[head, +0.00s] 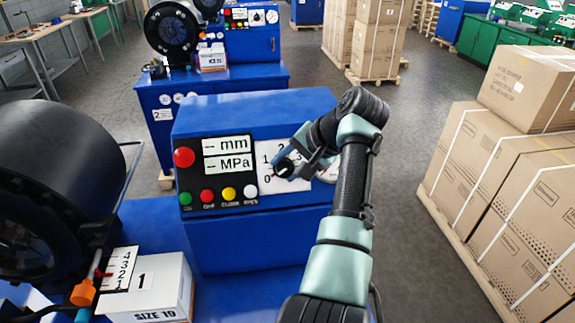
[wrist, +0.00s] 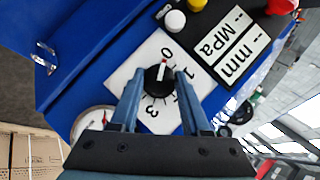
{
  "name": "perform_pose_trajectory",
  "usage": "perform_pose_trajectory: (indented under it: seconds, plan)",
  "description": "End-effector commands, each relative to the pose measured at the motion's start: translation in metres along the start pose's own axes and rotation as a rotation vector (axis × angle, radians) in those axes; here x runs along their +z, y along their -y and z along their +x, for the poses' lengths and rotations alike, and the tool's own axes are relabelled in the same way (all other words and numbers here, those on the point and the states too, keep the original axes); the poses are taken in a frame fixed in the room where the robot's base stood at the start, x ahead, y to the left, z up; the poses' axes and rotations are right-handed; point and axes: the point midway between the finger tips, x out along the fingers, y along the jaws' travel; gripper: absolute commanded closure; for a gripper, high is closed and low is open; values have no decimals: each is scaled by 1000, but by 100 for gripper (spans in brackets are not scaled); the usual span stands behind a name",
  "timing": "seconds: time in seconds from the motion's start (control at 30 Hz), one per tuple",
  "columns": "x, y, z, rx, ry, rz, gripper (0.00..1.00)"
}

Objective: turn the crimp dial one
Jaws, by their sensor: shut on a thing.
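The crimp dial (wrist: 157,80) is a black knob with a pale and red pointer mark on a white number plate (wrist: 138,62). In the wrist view the mark points roughly toward the 0. The numbers 1 and 3 also show; the 2 is mostly hidden by a finger. My gripper (wrist: 160,82) has one finger on each side of the knob and is shut on it. In the head view my gripper (head: 287,167) is at the number plate (head: 265,183) on the blue control box (head: 250,112) and covers much of the dial.
Left of the dial, a black panel holds mm and MPa displays (head: 227,145), a red button (head: 184,157) and several smaller buttons. A round gauge (wrist: 92,122) sits beside the plate. A large black crimper head (head: 50,175) stands left. Cartons (head: 520,190) are stacked right.

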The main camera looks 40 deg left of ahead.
Motion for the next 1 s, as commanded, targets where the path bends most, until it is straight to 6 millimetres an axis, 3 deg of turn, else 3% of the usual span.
perform_pose_trajectory:
  seconds: [0.17, 0.2, 0.37, 0.73, 0.87, 1.0]
  plan:
    - [1, -2, 1, 5, 3, 0, 100]
    - [1, -2, 1, 4, 3, 0, 50]
    - [0, -1, 1, 3, 2, 0, 24]
    - [0, 0, -5, -1, -1, 0, 24]
    - [-1, -1, -23, -1, -3, -2, 24]
    - [-1, -2, -54, -1, -5, -2, 24]
